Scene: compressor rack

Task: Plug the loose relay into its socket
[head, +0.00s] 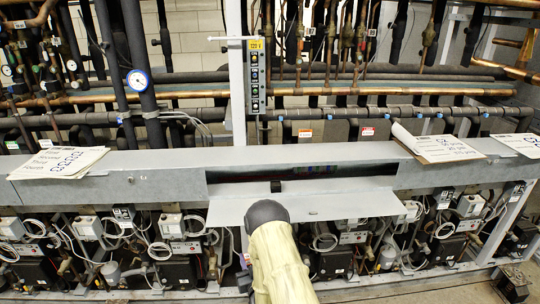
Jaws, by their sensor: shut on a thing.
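A long grey metal box (150,172) runs across the rack, with an open slot in its middle. Inside the slot is a dark interior with a row of small coloured parts (318,170), too small to tell apart. The relay and its socket cannot be made out. My arm, in a beige sleeve with a dark rounded end, reaches from below toward the slot. My gripper is hidden beyond that end. A small dark piece stands at the slot's lower edge just above the arm; I cannot tell what it is.
A grey flap (350,207) hangs open below the slot. Papers (58,162) and a clipboard (436,146) lie on the box top. A switch strip (255,76) stands upright behind. Pipes fill the back; compressors and cables crowd below.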

